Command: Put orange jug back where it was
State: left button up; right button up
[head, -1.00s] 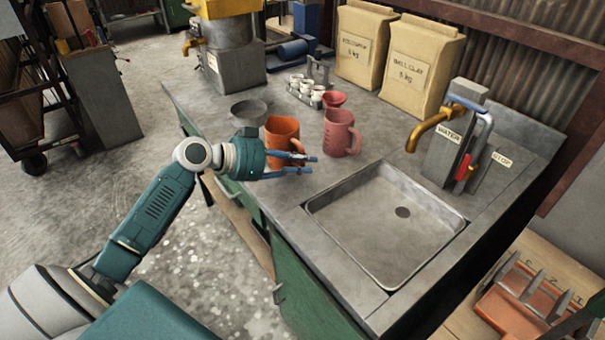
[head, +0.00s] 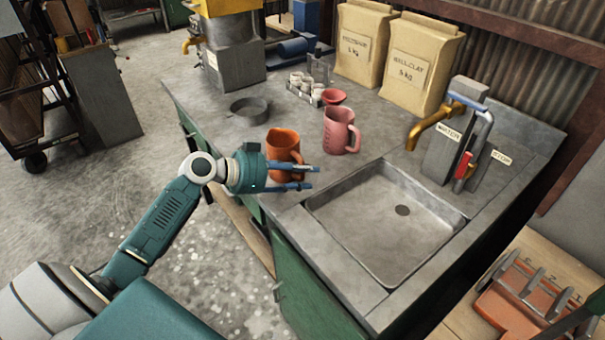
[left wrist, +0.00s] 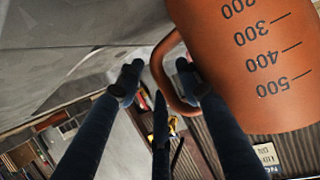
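The orange jug (head: 281,145) stands at the left front edge of the grey worktop, left of the sink. Its handle faces the gripper. My left gripper (head: 312,177) is at the jug's near side, with its blue fingers spread apart. In the left wrist view the orange jug (left wrist: 250,60) fills the upper right with its measuring marks. Its handle lies among the spread fingers of the left gripper (left wrist: 158,80), with a gap beside the left finger. Contact with the right finger is unclear. My right gripper is not in view.
A pink jug (head: 337,133) stands right of the orange one, with a red funnel (head: 334,96) behind. A shallow grey dish (head: 249,110) lies behind left. The sink (head: 390,225) and brass tap (head: 430,130) are to the right. Clay bags (head: 420,65) stand at the back.

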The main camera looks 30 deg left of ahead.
pick_arm(q)
jog(key=shift+r, duration=0.15)
jog(key=shift+s+a, duration=0.2)
jog(key=shift+s, duration=0.1)
jog(key=b+v, duration=0.2)
jog(key=v, duration=0.9)
jog(key=shift+s+a+r, duration=0.1)
jog(key=shift+r, duration=0.05)
